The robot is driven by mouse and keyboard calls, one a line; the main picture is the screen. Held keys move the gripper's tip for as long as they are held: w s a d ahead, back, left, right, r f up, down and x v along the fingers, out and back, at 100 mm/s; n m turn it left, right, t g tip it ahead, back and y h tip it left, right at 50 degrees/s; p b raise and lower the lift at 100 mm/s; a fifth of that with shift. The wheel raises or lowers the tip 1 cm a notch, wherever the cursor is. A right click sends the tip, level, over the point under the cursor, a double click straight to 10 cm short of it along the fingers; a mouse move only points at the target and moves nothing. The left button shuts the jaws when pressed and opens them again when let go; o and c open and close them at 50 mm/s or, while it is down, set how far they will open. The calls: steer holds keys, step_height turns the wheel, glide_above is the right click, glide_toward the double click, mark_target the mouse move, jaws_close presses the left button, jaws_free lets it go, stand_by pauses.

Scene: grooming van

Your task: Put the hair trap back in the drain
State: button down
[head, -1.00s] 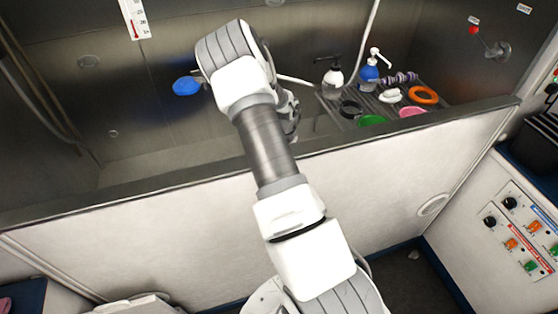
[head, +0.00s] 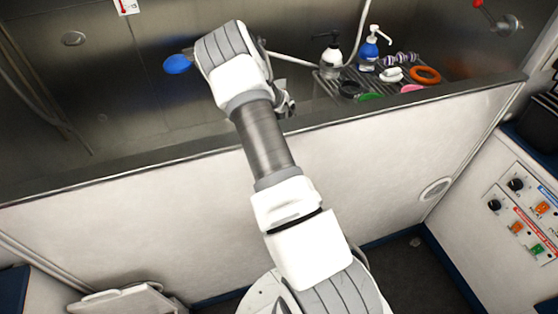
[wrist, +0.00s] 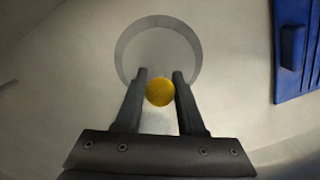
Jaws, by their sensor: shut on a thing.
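In the wrist view my gripper (wrist: 160,88) is shut on a round yellow piece (wrist: 160,91), which appears to be the knob of the hair trap. The rest of the trap cannot be made out clearly. A round grey drain opening (wrist: 158,45) shows in the pale tub floor, just beyond the fingertips and partly behind the yellow piece. I cannot tell how high the yellow piece is above the floor. In the head view my arm reaches over the tub wall, and its wrist mostly hides the gripper; the drain and trap are hidden there.
The white tub wall (head: 300,170) stands between my base and the tub. A rack with bottles (head: 330,55), an orange ring (head: 425,75) and other items is right of my arm. A blue oval item (head: 177,64) is to its left. A blue panel (wrist: 292,45) is right of the drain.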

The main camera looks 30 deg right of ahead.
steer(key=shift+f, duration=0.2)
stand_by(0.5)
steer(key=shift+c, duration=2.2)
jaws_free()
steer(key=shift+r, duration=0.1)
step_height(320, 180, up, 17)
steer(key=p, duration=0.2)
steer(key=shift+s+r+p, duration=0.15)
steer(key=shift+p, duration=0.25)
steer(key=shift+d, duration=0.1)
